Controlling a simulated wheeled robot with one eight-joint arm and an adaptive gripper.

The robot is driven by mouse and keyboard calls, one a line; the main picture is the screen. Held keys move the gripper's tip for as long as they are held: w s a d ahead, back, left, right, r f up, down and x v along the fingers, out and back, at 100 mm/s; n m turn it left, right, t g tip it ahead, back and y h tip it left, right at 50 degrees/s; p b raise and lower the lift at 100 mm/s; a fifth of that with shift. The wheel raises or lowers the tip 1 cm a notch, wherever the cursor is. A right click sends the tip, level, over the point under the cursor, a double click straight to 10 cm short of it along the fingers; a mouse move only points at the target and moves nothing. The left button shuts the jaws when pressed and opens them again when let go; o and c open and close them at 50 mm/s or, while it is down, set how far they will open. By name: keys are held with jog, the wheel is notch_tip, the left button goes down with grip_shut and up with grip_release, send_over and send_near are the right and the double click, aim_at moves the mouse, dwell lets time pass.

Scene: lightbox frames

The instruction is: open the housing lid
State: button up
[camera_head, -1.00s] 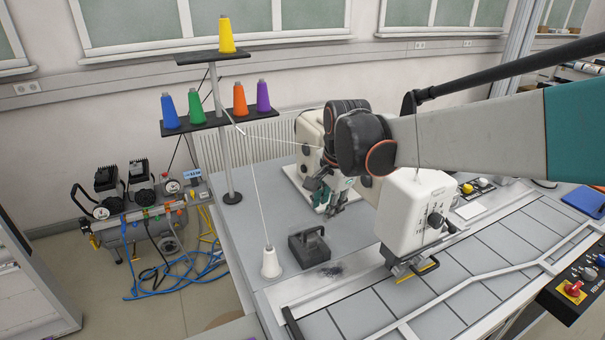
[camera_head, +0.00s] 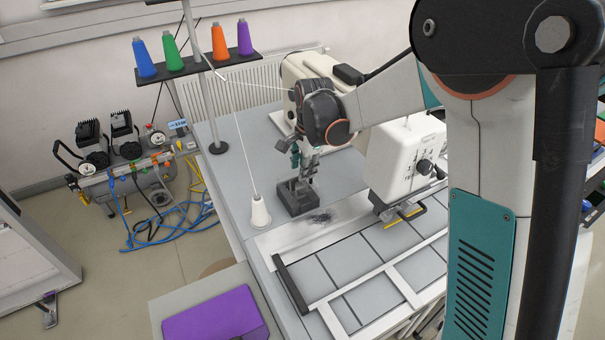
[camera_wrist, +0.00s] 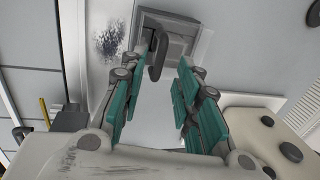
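The housing lid looks to be the grey square block with a dark arched handle; it lies flat on the table in the head view (camera_head: 296,199) and at the top of the wrist view (camera_wrist: 183,22). Its handle (camera_wrist: 158,56) reaches between the fingertips in the wrist view. My gripper (camera_wrist: 161,72) is open, with teal finger pads on either side of the handle's end and gaps on both sides. In the head view my gripper (camera_head: 303,165) hangs just above and behind the lid and hides part of it. Contact cannot be told.
A white thread cone (camera_head: 260,212) stands left of the lid. A white sewing machine head (camera_head: 402,155) stands to the right, with another white machine (camera_head: 310,82) behind. A dark smudge (camera_head: 318,217) marks the table. A purple box (camera_head: 216,316) sits in front.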

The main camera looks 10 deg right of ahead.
jog(key=shift+w+a+f, duration=0.1)
jog(key=shift+w+f, duration=0.05)
jog(key=shift+f, duration=0.65)
jog(key=shift+w+f, duration=0.15)
jog(key=shift+f, duration=0.6)
grip_shut()
jog(key=shift+r, duration=0.1)
